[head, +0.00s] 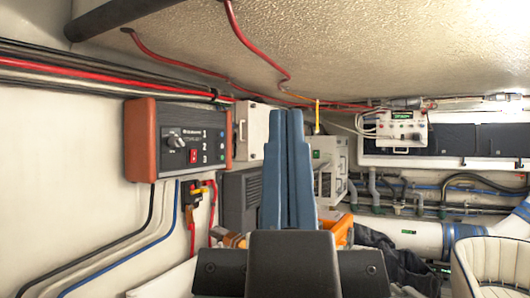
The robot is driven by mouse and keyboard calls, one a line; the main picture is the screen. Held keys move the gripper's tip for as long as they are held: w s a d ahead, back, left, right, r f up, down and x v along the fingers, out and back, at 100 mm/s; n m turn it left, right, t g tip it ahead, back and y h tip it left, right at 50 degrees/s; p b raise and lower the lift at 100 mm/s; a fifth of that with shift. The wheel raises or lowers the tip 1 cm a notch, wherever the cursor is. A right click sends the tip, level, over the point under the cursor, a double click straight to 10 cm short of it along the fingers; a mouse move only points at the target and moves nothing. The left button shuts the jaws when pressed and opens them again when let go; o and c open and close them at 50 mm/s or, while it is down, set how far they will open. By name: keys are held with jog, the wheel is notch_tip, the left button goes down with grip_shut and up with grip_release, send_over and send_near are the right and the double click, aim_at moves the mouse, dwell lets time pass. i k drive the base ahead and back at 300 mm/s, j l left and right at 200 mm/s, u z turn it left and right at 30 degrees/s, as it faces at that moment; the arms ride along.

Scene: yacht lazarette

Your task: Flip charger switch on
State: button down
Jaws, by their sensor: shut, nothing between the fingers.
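A dark panel unit with orange-brown ends (142,140) is mounted on the left wall. Its face carries a black round knob (175,141), a red rocker switch (193,156) and the numbers 1, 2 and 3. It looks like the charger, but its lettering is too small to read. I cannot tell which way the switch is set. My gripper (286,118) is in the middle of the view, to the right of the panel and apart from it. Its two blue fingers point up and are shut together, with nothing between them.
Black, red and blue cables run along the wall above and below the panel. A white box (252,131) and a grey-white unit (330,160) stand behind my fingers. A white control box (402,130) hangs at the back right.

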aim_at(193, 152)
jog(key=i+l, duration=0.1)
jog(key=i, duration=0.35)
jog(key=i+l+z, duration=0.15)
jog(key=i, duration=0.3)
